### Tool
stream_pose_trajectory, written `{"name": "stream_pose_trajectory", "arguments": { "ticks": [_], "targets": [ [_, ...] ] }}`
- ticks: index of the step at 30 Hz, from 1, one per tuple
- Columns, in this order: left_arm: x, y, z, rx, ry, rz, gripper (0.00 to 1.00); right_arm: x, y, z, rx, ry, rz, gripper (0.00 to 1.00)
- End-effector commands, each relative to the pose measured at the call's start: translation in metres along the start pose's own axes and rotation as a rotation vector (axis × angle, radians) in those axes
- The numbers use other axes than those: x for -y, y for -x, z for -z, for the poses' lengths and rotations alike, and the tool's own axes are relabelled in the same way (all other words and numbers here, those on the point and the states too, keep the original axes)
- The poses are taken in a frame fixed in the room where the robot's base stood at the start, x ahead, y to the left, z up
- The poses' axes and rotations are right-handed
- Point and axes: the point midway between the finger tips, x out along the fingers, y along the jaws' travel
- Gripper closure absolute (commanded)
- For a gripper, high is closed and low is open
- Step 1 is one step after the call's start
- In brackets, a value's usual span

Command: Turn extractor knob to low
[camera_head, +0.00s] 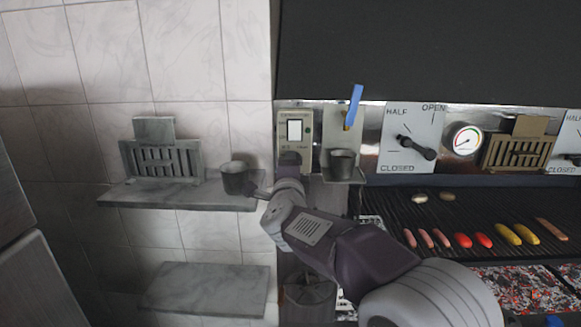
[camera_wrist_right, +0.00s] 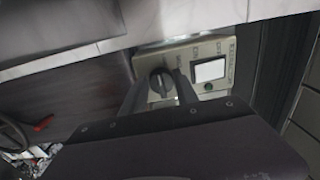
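The extractor panel (camera_head: 306,115) is a beige plate on the back wall with a white display and a small green light. It also shows in the right wrist view (camera_wrist_right: 222,48), where its dark round knob (camera_wrist_right: 161,82) is visible. My right gripper (camera_wrist_right: 160,92) points at the panel with one finger on each side of the knob. The fingers look apart; whether they touch the knob is not clear. In the head view, my right gripper (camera_head: 290,163) hides the knob. My left gripper is in neither view.
A metal cup (camera_head: 235,177) stands on the left shelf (camera_head: 150,196), and another cup (camera_head: 341,164) is just right of my gripper. A HALF/OPEN/CLOSED dial (camera_head: 412,146) and gauge (camera_head: 464,139) are further right. The grill (camera_head: 390,205) holds sausages and vegetables.

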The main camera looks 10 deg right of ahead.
Motion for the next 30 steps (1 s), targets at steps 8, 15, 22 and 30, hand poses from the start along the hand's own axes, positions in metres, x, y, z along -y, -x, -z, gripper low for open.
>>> {"name": "stream_pose_trajectory", "arguments": {
  "ticks": [8, 15, 22, 30],
  "targets": [
    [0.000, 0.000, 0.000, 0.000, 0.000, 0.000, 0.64, -0.001, 0.000, 0.000, 0.000, 0.000, -0.001, 0.43],
    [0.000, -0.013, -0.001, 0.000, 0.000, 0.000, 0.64, -0.004, 0.019, -0.001, 0.004, -0.003, 0.002, 0.43],
    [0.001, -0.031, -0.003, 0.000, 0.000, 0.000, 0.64, -0.004, 0.070, -0.001, 0.004, -0.004, 0.001, 0.43],
    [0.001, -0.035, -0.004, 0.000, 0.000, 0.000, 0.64, -0.001, 0.091, 0.000, 0.001, 0.000, -0.002, 0.43]
  ]
}}
